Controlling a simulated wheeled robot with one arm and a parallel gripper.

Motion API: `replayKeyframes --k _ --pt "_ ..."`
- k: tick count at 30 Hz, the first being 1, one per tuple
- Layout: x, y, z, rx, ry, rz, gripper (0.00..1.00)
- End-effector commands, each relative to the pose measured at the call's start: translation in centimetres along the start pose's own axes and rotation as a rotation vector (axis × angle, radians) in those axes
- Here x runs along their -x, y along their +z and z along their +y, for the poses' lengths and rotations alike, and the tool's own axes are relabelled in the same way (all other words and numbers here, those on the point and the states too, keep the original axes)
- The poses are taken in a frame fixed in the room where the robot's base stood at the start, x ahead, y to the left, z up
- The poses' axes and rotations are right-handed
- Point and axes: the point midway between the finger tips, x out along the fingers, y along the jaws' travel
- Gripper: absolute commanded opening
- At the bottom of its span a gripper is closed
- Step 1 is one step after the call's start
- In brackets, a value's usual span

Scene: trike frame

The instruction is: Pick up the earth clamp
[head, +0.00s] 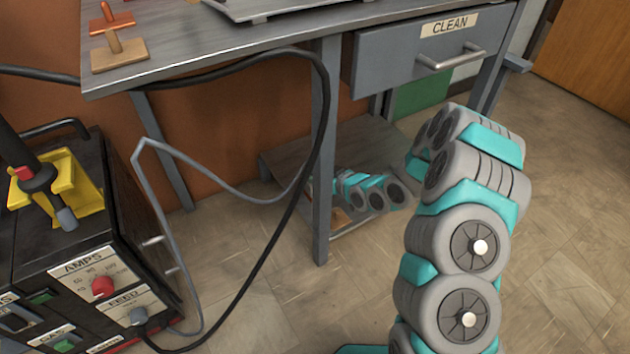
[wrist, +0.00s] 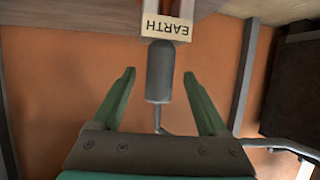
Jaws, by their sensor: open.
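In the wrist view, the earth clamp (wrist: 160,62) shows as a dark grey cylindrical grip with a thin grey lead at its near end. Its far end meets a pale block with an upside-down EARTH label (wrist: 166,29). My gripper (wrist: 159,75) is open, with one green finger on each side of the grip. Gaps show between both fingers and the grip, and nothing is held. In the head view my arm reaches under the bench; the gripper and clamp are hidden there behind the bench leg.
The bench (head: 225,50) has a CLEAN drawer (head: 430,50) and a front leg (head: 322,150) near my arm. A low shelf (head: 285,160) lies beneath. A black cable (head: 285,225) and a grey cable (head: 215,170) loop from the welder (head: 70,240) at left. Floor at right is clear.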

Motion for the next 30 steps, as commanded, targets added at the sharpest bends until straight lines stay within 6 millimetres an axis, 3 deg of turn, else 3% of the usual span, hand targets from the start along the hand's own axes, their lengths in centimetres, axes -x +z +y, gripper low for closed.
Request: replayKeyframes --k 12,21,30 --pt "-4.5 -0.3 0.0 0.003 0.001 0.003 0.77" --pt "-4.8 -0.4 0.1 0.001 0.001 0.002 0.77" --pt "-4.8 -0.3 0.0 0.001 0.001 0.001 0.43"
